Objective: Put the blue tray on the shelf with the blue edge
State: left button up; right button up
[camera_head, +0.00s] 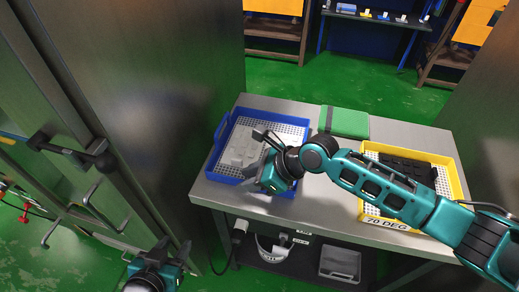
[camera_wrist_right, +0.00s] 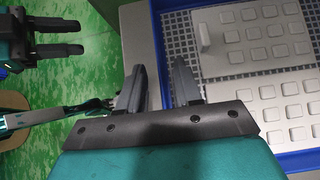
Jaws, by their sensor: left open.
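A yellow tray (camera_head: 455,175) with black parts stands on the table's right, partly under my right arm. A green folded item (camera_head: 345,121) lies at the back. A tall steel cabinet (camera_head: 150,80) with handles stands at left. An undershelf holds a grey bin (camera_head: 340,264).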

jog(key=shift+c, duration=0.3)
grip_shut()
jog(key=shift+f, duration=0.1)
dwell(0.5)
